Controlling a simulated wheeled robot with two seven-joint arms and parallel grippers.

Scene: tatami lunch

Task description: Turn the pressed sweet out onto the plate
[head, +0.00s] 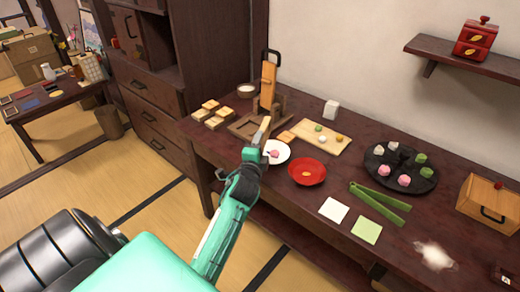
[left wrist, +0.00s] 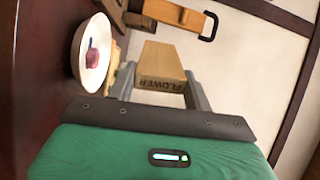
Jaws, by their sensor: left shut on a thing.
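My left gripper (head: 260,138) is shut on a wooden block (head: 265,126), the mould marked "FLOWER" in the left wrist view (left wrist: 162,62). The gripper holds it upright beside the white plate (head: 284,146), at the plate's left edge in the head view. A pink sweet (head: 274,154) sits on the plate, partly close behind the gripper; it also shows in the left wrist view (left wrist: 93,58). The plate (left wrist: 78,42) is left of the block there, apart from it. The block's inner face is hidden. My right gripper is in neither view.
A wooden press stand (head: 268,85) rises behind the gripper. A red dish (head: 307,180) is right of the plate. A board with small sweets (head: 335,150), a black round tray (head: 400,152), green tongs (head: 385,208) and two paper squares (head: 334,209) lie farther right.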

